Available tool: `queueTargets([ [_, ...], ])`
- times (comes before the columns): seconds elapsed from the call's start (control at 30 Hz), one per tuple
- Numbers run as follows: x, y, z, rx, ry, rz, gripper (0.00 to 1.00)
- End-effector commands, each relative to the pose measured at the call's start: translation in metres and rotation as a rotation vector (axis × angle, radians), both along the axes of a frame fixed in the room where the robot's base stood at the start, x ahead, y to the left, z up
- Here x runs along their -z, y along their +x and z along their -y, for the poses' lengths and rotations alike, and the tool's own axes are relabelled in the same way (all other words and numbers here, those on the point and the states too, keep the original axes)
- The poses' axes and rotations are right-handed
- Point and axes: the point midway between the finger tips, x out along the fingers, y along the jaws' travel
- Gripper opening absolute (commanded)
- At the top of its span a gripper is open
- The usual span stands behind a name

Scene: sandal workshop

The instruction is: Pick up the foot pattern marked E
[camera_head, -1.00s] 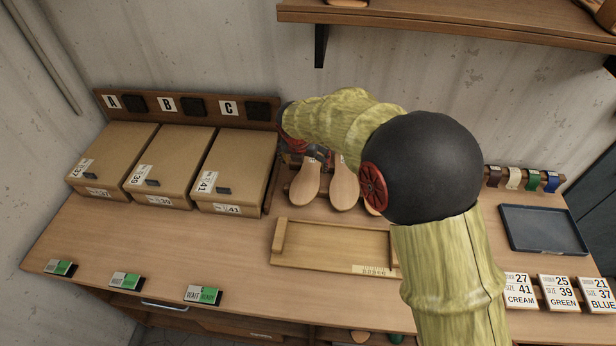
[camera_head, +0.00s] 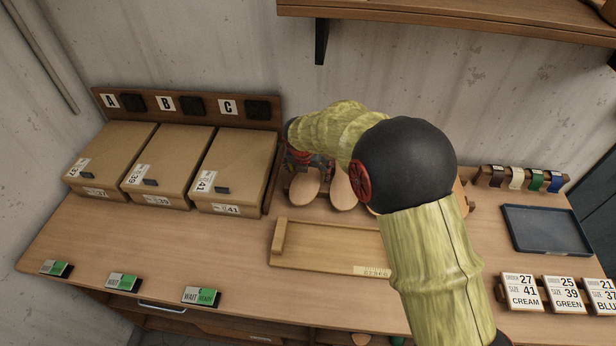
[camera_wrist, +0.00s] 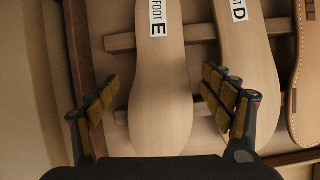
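The foot pattern marked E (camera_wrist: 160,80) is a pale wooden sole shape with a white label reading FOOT E. It fills the middle of the wrist view, resting across wooden rails. My gripper (camera_wrist: 166,115) is open, with one finger on each side of the pattern's lower end. I cannot tell whether the fingers touch it. The foot pattern marked D (camera_wrist: 246,70) lies beside it on the right, close to the right finger. In the head view my arm hides part of the patterns and the gripper is mostly covered; two pattern ends show below it.
Cardboard boxes (camera_head: 233,165) stand left of the patterns. A wooden tray (camera_head: 325,246) lies in front of them. A stitched sole piece (camera_wrist: 309,75) is at the right of the wrist view. A dark tray (camera_head: 545,230) and order cards (camera_head: 565,292) are on the right.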

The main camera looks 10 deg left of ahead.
Motion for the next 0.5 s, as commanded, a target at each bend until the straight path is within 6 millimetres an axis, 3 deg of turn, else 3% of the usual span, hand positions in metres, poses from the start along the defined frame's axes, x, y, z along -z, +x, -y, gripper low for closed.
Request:
queueTargets([
  [0.5, 0.0001, -0.0002, 0.0000, 0.000, 0.000, 0.000, 0.49],
])
